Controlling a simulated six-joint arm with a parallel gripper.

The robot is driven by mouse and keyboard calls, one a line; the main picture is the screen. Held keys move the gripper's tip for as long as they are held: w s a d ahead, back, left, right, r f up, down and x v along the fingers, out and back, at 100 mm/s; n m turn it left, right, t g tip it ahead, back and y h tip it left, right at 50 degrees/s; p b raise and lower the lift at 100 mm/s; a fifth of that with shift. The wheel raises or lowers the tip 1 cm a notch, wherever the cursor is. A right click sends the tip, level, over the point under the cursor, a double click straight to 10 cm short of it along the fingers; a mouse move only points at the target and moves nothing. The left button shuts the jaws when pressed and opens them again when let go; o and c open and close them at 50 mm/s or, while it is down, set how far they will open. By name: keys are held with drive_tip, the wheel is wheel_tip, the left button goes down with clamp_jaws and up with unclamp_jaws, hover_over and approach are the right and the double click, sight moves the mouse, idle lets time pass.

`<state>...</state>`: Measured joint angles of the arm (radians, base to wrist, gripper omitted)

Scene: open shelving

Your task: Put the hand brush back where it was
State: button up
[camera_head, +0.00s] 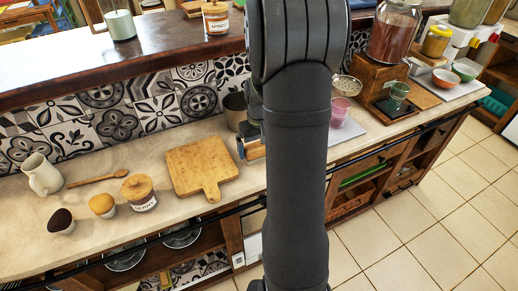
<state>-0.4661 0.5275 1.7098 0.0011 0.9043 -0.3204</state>
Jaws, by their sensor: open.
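My dark arm stands across the middle of the view and hides much of the counter behind it. My gripper (247,141) shows only in part at the arm's left edge, low over the counter, right of the wooden cutting board. It is open. A small tan and bluish piece (255,151) shows right by the gripper, partly behind my arm. It may be the hand brush, but too little shows to be sure. I cannot tell whether it touches the fingers. No other hand brush is clearly seen.
A metal cup (236,110) is behind the gripper. A pink cup (340,112) is on the right.

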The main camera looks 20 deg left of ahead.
wheel_tip(320, 180, up, 11)
idle(0.3)
drive_tip(key=shift+f, duration=0.1)
wheel_tip(320, 180, down, 12)
drive_tip(key=shift+f, duration=0.2)
wheel_tip(320, 180, up, 3)
drive_tip(key=shift+f, duration=0.2)
drive_tip(key=shift+r, duration=0.75)
